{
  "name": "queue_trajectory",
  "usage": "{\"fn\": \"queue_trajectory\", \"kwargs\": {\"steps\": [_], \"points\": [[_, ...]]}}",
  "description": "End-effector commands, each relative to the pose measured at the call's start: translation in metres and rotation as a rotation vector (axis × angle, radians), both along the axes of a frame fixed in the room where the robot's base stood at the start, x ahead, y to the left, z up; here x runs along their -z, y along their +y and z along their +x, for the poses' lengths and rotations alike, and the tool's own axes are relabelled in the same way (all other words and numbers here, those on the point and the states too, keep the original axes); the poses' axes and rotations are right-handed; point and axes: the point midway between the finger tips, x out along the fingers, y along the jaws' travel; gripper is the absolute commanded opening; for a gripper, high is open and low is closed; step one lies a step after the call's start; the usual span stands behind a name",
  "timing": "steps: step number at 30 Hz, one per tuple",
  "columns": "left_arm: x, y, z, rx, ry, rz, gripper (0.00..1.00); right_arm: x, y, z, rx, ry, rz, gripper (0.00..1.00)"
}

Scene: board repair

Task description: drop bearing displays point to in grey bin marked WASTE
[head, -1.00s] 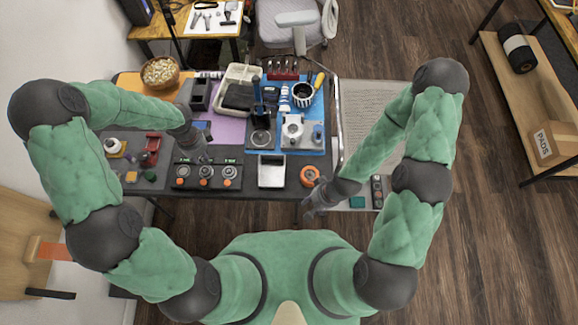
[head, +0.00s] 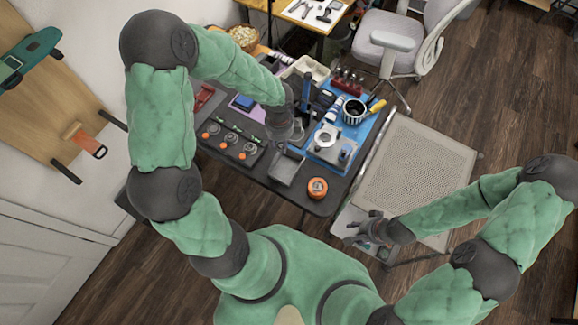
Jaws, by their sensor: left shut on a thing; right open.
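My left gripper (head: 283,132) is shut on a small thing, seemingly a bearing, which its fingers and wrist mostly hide. It is above the workbench, right of the black test unit (head: 222,150). That unit has a row of round bearing seats, small green-lit displays (head: 228,124) and orange knobs; the display readings are too small to make out. A small grey open bin (head: 286,168) is at the bench's front, just below my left gripper; no marking on it is readable. My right gripper (head: 366,232) is open and empty over the small side surface at the right.
An orange ring-shaped roll (head: 317,187) lies at the bench's front right corner. A blue mat (head: 365,133) with a grey fixture, a striped cup (head: 354,110) and tools lies behind. A perforated table (head: 418,170) on the right is mostly clear. An office chair (head: 410,40) stands beyond.

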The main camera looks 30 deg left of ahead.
Motion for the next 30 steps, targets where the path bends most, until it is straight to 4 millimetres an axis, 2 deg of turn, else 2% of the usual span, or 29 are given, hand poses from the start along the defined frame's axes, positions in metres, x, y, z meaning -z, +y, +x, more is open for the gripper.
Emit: {"fn": "queue_trajectory", "kwargs": {"steps": [1,12,24,25,27,30], "points": [[0.008,0.0,0.0,0.0,0.0,0.0,0.13,0.008,0.0,0.0,0.0,0.0,0.0,0.42],[0.045,0.0,0.0,0.0,0.0,0.0,0.13,0.043,0.0,0.0,0.001,0.0,0.0,0.42],[0.049,0.0,0.0,0.0,0.0,0.0,0.13,0.047,0.0,0.0,0.001,0.0,0.0,0.42],[0.049,0.0,0.0,0.0,0.0,0.0,0.37,0.047,0.0,0.0,0.001,-0.001,0.0,0.42],[0.049,0.0,0.0,0.0,0.0,0.0,0.57,0.047,0.0,0.0,0.001,0.0,0.0,0.42],[0.049,0.0,0.0,0.0,0.0,0.0,0.59,0.047,0.0,0.0,0.001,0.0,0.0,0.42]]}}
